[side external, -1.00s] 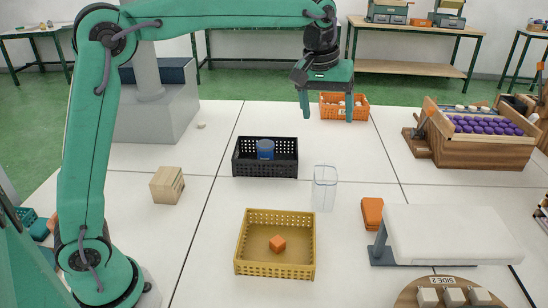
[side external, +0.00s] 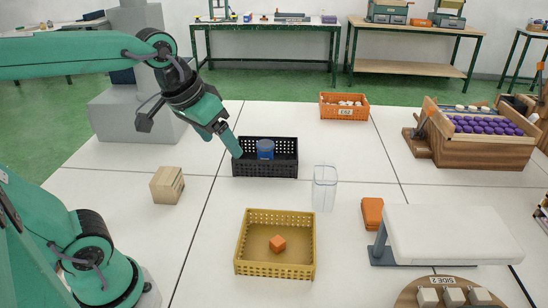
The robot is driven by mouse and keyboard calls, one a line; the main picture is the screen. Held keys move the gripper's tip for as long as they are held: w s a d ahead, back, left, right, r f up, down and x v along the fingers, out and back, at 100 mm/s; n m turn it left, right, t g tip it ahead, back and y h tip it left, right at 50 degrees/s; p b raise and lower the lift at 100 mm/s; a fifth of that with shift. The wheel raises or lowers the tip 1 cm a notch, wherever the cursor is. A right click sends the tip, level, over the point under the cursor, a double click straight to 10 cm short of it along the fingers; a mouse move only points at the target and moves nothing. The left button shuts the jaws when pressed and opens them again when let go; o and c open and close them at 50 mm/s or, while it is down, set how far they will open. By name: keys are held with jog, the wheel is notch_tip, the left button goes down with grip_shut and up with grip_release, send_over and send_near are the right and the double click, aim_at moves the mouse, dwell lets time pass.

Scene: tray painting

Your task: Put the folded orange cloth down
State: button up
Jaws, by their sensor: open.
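The folded orange cloth (side external: 372,212) lies flat on the white table, just left of the raised white panel (side external: 450,232). It looks the same on all visible sides, and nothing holds it. My gripper (side external: 190,139) is open and empty, tilted in the air at the left of the view. It is well away from the cloth, and one finger appears in front of the black crate's left edge. I cannot tell whether that finger touches the crate.
The black crate (side external: 265,171) holds a blue round object (side external: 265,149). A clear container (side external: 325,188) stands left of the cloth. A wooden block (side external: 167,185) is at left. An orange crate (side external: 344,112) stands behind.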

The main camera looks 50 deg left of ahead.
jog(key=s+a+f+m, duration=0.1)
jog(key=s+f, duration=0.3)
jog(key=s, duration=0.1)
jog(key=shift+s+t, duration=0.2)
jog(key=shift+t, duration=0.1)
dwell(1.0)
